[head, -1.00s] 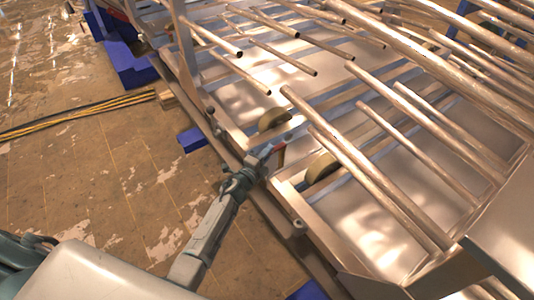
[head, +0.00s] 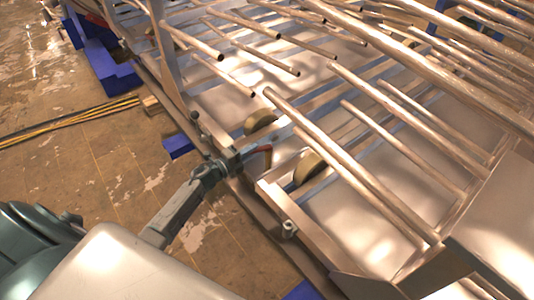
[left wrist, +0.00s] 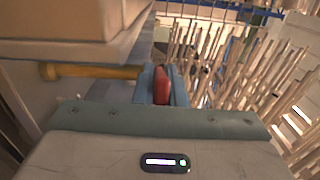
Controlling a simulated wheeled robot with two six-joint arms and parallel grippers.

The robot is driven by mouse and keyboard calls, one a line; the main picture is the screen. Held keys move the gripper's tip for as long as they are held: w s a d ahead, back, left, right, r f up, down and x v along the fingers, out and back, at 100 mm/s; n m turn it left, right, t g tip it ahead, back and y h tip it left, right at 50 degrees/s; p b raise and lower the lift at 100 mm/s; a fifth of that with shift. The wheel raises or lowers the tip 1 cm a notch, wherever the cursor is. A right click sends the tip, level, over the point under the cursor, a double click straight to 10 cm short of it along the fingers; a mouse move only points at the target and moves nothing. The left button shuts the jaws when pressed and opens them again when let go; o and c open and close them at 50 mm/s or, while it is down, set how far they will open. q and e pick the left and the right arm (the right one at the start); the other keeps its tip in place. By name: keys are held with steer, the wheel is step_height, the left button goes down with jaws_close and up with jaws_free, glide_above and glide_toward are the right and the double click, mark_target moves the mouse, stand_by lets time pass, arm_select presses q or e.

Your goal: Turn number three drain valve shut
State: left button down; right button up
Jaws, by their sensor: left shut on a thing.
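A red handle (head: 267,152) shows at the tip of my left gripper (head: 252,155), low at the near edge of the metal frame. In the left wrist view my left gripper (left wrist: 163,92) has its blue-grey jaws shut on this red handle (left wrist: 162,82). A brass-coloured pipe (left wrist: 95,72) runs to the left of the jaws there. The valve body is mostly hidden, and I see no readable number on it. My right gripper is not in view.
The metal frame's side rail (head: 285,228) runs close beside the gripper. Round wheels (head: 308,168) and several long metal rods (head: 345,165) lie beyond it. Blue blocks (head: 177,146) stand at its foot. The brown floor (head: 75,190) is open on the left, with yellow-black cables (head: 70,121).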

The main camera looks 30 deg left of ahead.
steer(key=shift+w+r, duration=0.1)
arm_select(q)
steer(key=c, duration=1.5)
jaws_free()
